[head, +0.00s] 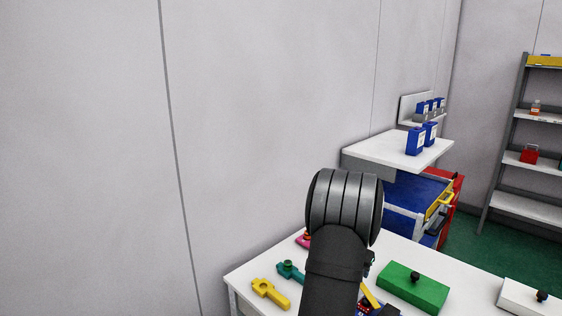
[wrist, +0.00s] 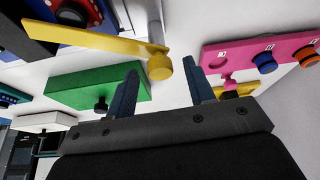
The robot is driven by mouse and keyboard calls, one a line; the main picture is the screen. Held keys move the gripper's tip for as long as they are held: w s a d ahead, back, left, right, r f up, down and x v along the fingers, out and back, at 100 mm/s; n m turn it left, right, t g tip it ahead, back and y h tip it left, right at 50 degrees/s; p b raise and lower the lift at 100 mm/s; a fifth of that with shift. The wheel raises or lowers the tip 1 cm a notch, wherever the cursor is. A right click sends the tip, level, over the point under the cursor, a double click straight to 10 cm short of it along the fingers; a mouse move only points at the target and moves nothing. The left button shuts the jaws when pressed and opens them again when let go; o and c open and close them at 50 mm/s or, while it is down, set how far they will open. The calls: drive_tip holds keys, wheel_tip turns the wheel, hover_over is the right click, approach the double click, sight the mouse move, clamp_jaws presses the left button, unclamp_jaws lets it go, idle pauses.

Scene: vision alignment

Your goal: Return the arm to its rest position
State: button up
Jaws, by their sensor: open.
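My gripper (wrist: 161,63) shows in the wrist view with its two dark blue fingers apart. Nothing is between the fingers, so it is open and empty. A long yellow bar with a round knob (wrist: 159,67) lies beyond the fingertips. In the head view my dark arm rises in front of the white table, and the gripper itself cannot be made out there.
On the white table (head: 246,274) are a yellow piece (head: 270,292), a teal piece (head: 289,271), a green block (head: 413,287) with a black knob and a white block (head: 528,297). The wrist view shows a pink panel (wrist: 238,52) with knobs. A shelf unit (head: 513,113) stands right.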

drive_tip(key=m+g, duration=0.1)
drive_tip(key=m, duration=0.2)
drive_tip(key=m+g+h, duration=0.1)
drive_tip(key=m, duration=0.2)
drive_tip(key=shift+w+a, duration=0.15)
drive_tip(key=shift+w, duration=0.05)
drive_tip(key=shift+w+m+g+h, duration=0.15)
drive_tip(key=shift+m+g, duration=0.25)
drive_tip(key=shift+m, duration=0.65)
drive_tip(key=shift+m+g+h, duration=0.15)
drive_tip(key=shift+m+g, duration=0.25)
drive_tip(key=shift+m, duration=0.65)
drive_tip(key=shift+n, duration=0.3)
drive_tip(key=n, duration=0.1)
drive_tip(key=n+t, duration=0.1)
drive_tip(key=n, duration=0.2)
drive_tip(key=shift+s+t, duration=0.25)
drive_tip(key=shift+t, duration=0.15)
drive_tip(key=shift+s+n+t+y, duration=0.1)
drive_tip(key=shift+n+t+y, duration=0.5)
drive_tip(key=shift+n, duration=1.5)
drive_tip(key=shift+m, duration=0.3)
